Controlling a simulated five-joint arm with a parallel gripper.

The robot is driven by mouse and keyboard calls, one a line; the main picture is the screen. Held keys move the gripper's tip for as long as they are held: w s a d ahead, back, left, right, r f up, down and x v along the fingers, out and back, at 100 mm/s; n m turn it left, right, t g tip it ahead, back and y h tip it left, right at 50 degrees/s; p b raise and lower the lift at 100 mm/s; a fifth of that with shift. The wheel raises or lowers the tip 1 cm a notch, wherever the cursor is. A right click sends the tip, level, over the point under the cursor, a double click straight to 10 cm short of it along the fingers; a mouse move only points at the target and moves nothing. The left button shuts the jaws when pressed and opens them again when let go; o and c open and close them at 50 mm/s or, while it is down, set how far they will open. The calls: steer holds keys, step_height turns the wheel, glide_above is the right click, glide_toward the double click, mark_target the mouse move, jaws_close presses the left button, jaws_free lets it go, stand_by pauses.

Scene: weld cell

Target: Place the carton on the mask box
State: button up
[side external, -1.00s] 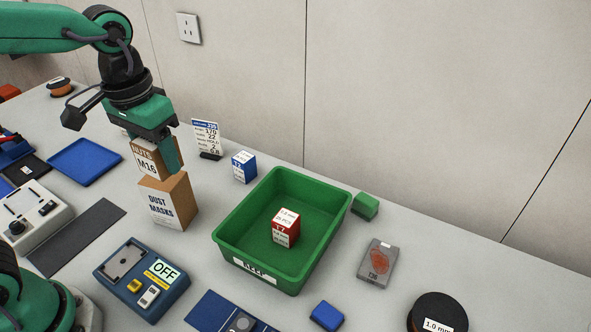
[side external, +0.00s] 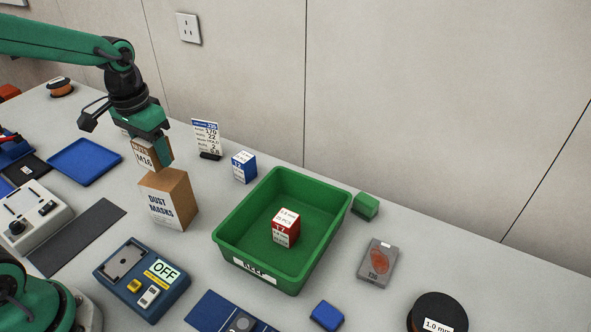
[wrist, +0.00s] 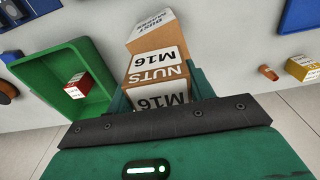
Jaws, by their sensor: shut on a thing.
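The carton (side external: 143,154) is a small brown box with white "NUTS M16" labels. My gripper (side external: 153,158) is shut on it, with a green finger covering part of it in the side view. In the wrist view the carton (wrist: 156,68) sits between my fingers. The mask box (side external: 168,200) is a larger brown box with a white "DUST MASKS" label, upright on the bench. The carton shows over its far top edge in the side view; I cannot tell whether they touch. The mask box (wrist: 150,32) shows beyond the carton in the wrist view.
A green bin (side external: 232,250) holding a red-and-white box (side external: 286,228) stands to the right. A blue-and-white box (side external: 244,167) and an upright card (side external: 206,137) are behind. A device reading "OFF" (side external: 142,278) and a dark mat (side external: 78,237) lie in front.

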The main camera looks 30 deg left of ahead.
mark_target(157, 164)
steer(key=shift+f, duration=2)
steer(key=shift+f, duration=0.1)
steer(key=o, duration=1.3)
steer(key=r, duration=1.2)
steer(key=shift+s+r, duration=0.1)
steer(key=shift+s, duration=0.3)
